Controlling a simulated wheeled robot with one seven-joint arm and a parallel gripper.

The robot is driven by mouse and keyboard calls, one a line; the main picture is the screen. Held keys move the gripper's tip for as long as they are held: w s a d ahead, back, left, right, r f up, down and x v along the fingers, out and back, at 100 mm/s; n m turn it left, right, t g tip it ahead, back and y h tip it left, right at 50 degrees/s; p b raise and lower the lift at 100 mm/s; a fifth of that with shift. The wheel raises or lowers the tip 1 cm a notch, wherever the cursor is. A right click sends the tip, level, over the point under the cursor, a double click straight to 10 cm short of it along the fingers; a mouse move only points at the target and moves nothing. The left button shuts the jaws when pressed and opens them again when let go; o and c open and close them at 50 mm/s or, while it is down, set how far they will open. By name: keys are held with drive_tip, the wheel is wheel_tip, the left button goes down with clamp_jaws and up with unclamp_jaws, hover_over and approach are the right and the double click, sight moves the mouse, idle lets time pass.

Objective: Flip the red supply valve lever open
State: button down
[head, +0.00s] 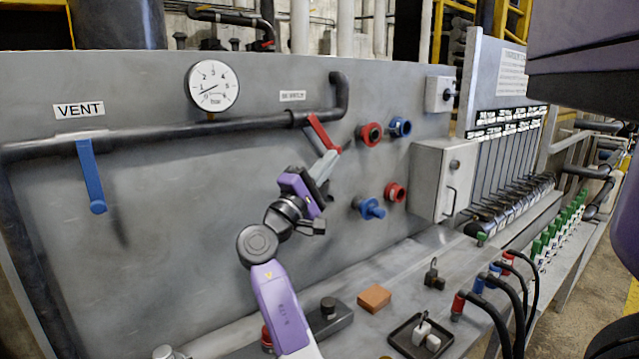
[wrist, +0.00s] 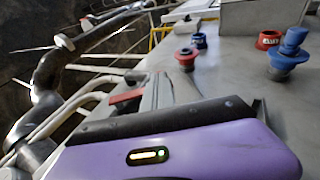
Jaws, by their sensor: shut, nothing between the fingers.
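The red supply valve lever (head: 321,130) is on the dark pipe, under a small label. It slants down and to the right from the pipe. My gripper (head: 332,156) is shut and empty, with its fingertips at the lever's lower end. They look very close to it or touching; I cannot tell which. In the wrist view a red piece (wrist: 126,96), likely the lever, shows beside the grey fingers (wrist: 158,90). The purple gripper body hides part of that view.
A blue vent lever (head: 91,178) hangs down at the left. A pressure gauge (head: 212,87) sits above the pipe (head: 190,129). Red and blue couplings (head: 370,135) stick out to the right of the gripper. A grey box (head: 440,180) stands further right. A brown block (head: 374,298) and a black tray (head: 405,345) lie on the ledge below.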

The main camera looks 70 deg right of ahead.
drive_tip(key=s+d+r+h+b, duration=0.1)
drive_tip(key=s+d+r+b, duration=0.2)
drive_tip(key=d+r, duration=0.2)
drive_tip(key=shift+s+d+r+n+h, duration=0.15)
drive_tip(key=shift+s+d+n+h, duration=0.1)
drive_tip(key=shift+n+h, duration=0.15)
idle(0.3)
drive_tip(key=shift+r, duration=0.1)
idle(0.4)
drive_tip(key=b+v, duration=0.2)
drive_tip(key=v, duration=0.5)
drive_tip(key=shift+a+f, duration=0.25)
drive_tip(key=shift+a, duration=0.05)
drive_tip(key=shift+w, duration=0.1)
idle(0.3)
